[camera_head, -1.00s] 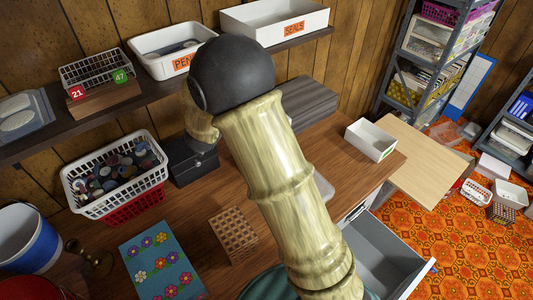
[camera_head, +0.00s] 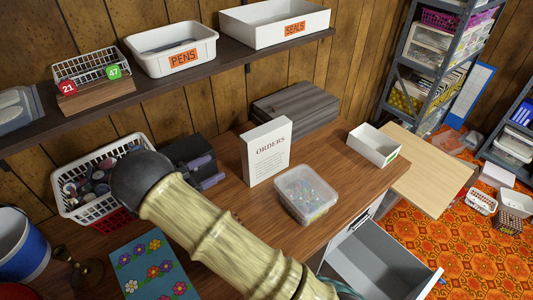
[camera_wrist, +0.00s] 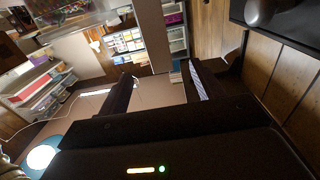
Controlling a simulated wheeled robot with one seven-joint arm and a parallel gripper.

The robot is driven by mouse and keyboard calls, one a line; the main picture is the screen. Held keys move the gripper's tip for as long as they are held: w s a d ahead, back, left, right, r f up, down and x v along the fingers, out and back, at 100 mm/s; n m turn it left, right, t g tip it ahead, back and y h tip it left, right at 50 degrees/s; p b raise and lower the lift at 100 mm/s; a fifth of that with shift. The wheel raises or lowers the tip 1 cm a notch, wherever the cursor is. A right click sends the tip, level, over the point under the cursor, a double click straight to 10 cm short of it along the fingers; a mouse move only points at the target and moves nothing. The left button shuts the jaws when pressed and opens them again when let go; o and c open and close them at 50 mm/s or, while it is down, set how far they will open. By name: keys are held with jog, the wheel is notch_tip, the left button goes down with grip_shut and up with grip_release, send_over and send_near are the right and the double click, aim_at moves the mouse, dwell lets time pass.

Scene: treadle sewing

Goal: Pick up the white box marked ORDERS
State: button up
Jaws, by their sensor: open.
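The white box marked ORDERS (camera_head: 266,158) stands upright on the wooden desk (camera_head: 250,220) in the head view, its printed face towards the camera. It is fully in view, with the grey striped block behind it and a clear tub in front to its right. My gripper (camera_wrist: 160,84) shows in the wrist view with its two dark fingers apart and nothing held between them. The gripper itself is not seen in the head view, where only my arm shows, left of and in front of the box. I cannot make out the box in the wrist view.
A clear tub of small coloured pieces (camera_head: 305,194) is close by the box. A black case (camera_head: 195,160) and a white basket (camera_head: 84,205) stand left. A shelf (camera_head: 232,54) with bins hangs above. An open drawer (camera_head: 375,262) juts out at front right.

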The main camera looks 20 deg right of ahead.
aim_at(243, 152)
jog(key=shift+d, duration=0.15)
jog(key=p+x, duration=0.2)
jog(key=x, duration=1)
jog(key=shift+d, duration=0.1)
jog(key=p+x, duration=0.1)
jog(key=x, duration=0.4)
jog(key=shift+s+d, duration=0.1)
jog(key=shift+s, duration=0.05)
jog(key=c, duration=1.4)
jog(key=shift+c, duration=0.2)
